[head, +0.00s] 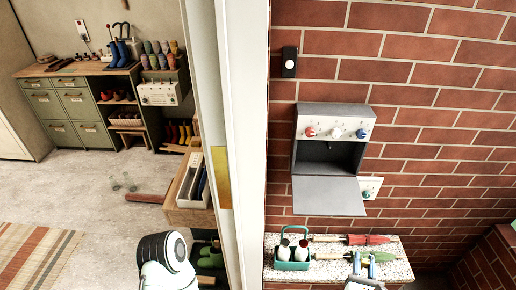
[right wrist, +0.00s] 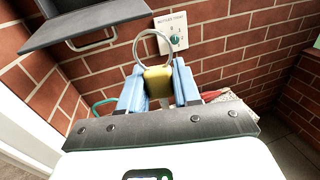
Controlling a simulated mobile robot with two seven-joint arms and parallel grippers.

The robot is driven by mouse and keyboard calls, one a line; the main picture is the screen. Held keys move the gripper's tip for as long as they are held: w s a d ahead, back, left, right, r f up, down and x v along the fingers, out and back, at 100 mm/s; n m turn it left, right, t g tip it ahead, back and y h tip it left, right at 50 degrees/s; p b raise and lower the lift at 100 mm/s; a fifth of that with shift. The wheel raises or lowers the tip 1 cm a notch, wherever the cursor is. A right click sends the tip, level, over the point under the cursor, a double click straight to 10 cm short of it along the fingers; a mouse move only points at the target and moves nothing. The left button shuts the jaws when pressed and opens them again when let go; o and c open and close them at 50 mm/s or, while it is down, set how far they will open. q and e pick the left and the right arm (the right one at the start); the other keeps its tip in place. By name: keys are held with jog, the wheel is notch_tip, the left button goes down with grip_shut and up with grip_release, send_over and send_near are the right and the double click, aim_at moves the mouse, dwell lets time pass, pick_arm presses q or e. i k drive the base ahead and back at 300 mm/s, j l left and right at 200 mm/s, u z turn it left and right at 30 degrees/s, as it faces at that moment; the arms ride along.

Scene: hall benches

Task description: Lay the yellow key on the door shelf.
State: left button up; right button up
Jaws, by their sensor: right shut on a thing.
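The yellow key (right wrist: 157,82), with a large metal ring standing above it, is clamped between the blue fingers of my right gripper (right wrist: 159,88) in the right wrist view. In the head view my right gripper (head: 368,260) is over the front of a speckled stone shelf (head: 402,271) on the brick wall, right of the door frame. The key is too small to make out there. I cannot tell whether it touches the shelf. My left gripper is out of view; a white link of my arm (head: 165,262) shows at the bottom left.
A green carrier (head: 293,266) with white bottles stands on the shelf's left part. Red and green folded tools (head: 365,239) lie along its back. Above hangs a grey box (head: 332,122) with its flap (head: 328,196) lowered. The shelf's right end is clear. The door frame (head: 243,150) stands left.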

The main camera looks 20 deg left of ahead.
aim_at(197, 149)
jog(key=j+z, duration=0.15)
jog(key=j, duration=0.4)
jog(key=j+z, duration=0.1)
jog(key=j, duration=0.45)
jog(key=j+z, duration=0.15)
jog(key=j, duration=0.4)
jog(key=k+j+z, duration=0.15)
jog(key=j, duration=0.35)
jog(key=j+z, duration=0.1)
jog(key=j, duration=0.45)
jog(key=k+j+z, duration=0.15)
jog(key=j, duration=0.4)
